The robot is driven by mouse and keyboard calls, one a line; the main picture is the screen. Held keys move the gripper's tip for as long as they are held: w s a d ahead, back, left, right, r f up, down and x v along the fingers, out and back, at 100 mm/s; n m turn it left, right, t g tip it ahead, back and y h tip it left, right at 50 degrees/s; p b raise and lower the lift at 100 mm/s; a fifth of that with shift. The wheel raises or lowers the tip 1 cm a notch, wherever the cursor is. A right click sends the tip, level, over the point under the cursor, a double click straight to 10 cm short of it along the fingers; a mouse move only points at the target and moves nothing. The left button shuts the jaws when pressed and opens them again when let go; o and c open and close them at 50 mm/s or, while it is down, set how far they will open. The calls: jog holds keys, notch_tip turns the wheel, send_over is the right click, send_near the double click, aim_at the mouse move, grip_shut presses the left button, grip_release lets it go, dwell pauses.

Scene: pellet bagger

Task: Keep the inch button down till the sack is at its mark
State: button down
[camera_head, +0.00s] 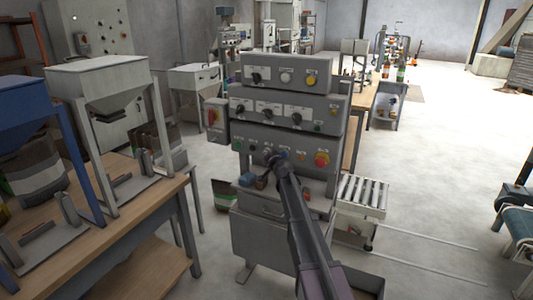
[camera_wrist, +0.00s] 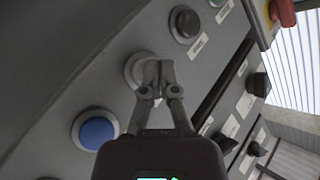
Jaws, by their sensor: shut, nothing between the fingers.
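My gripper (camera_head: 272,162) is at the lower row of the grey control cabinet (camera_head: 285,120), its fingers shut and empty. In the wrist view the gripper tips (camera_wrist: 158,66) overlap the right part of a pale round button (camera_wrist: 136,70). I cannot tell whether they touch it or whether it is pressed. A blue button (camera_wrist: 97,130) is at its lower left and a dark button (camera_wrist: 185,22) at its upper right. The labels are too small to read, so I cannot tell which is the inch button. Several sacks show, one grey and white (camera_head: 36,180); no mark is clear.
Hoppers on stands (camera_head: 100,80) and a wooden bench (camera_head: 130,215) are at left. A roller conveyor (camera_head: 362,195) is right of the cabinet. The floor beyond is open.

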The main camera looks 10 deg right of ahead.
jog(key=shift+w+d, duration=0.25)
jog(key=shift+w, duration=0.1)
dwell(1.1)
jog(key=shift+s, duration=0.15)
dwell(2.8)
jog(key=shift+s+a, duration=0.55)
jog(key=shift+s, duration=0.05)
jog(key=shift+s, duration=0.1)
jog(key=shift+s+a, duration=0.75)
jog(key=shift+s, duration=0.25)
jog(key=shift+s+a, duration=0.7)
jog(key=shift+s, duration=0.25)
